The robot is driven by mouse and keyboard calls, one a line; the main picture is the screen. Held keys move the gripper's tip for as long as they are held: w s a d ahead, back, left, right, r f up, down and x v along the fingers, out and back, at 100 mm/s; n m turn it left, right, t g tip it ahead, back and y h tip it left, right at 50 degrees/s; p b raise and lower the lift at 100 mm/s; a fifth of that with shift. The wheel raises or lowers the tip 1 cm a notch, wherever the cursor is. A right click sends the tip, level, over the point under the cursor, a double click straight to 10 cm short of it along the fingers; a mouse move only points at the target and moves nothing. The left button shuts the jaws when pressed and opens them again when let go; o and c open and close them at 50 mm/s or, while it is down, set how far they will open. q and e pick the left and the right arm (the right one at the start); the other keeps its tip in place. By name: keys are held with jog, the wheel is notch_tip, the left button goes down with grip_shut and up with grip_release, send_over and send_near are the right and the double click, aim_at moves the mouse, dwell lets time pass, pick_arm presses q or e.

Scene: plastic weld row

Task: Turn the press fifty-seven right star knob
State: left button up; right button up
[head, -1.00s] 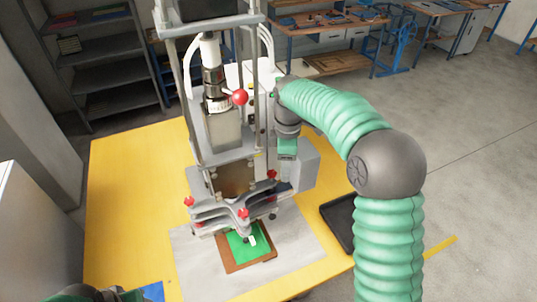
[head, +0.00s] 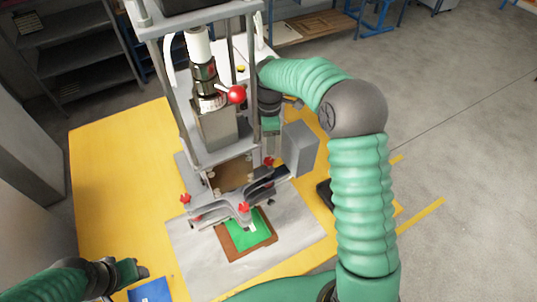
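The press (head: 218,125) stands on the yellow table. Red star knobs sit on its lower clamp plate: one at left (head: 185,198), one at front (head: 243,208), and the right star knob (head: 268,162) at the rear right. My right gripper (head: 270,143) points down just above the right star knob, beside the press column. Its fingers are small and dark here; I cannot tell their opening or whether they touch the knob. My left gripper (head: 143,272) is low at the left, away from the press, its opening unclear.
A red ball-ended lever (head: 237,94) sticks out of the press near my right forearm. A grey box (head: 300,150) stands right of the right gripper. A green piece in a brown frame (head: 245,236) lies in front. A blue item (head: 150,290) lies front left. The table's left side (head: 115,190) is clear.

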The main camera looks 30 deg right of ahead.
aim_at(269, 160)
notch_tip(269, 160, down, 9)
jog(key=shift+w+f+p, duration=0.1)
jog(key=shift+w+p, duration=0.05)
jog(key=shift+p, duration=0.85)
jog(key=shift+f, duration=0.3)
grip_shut()
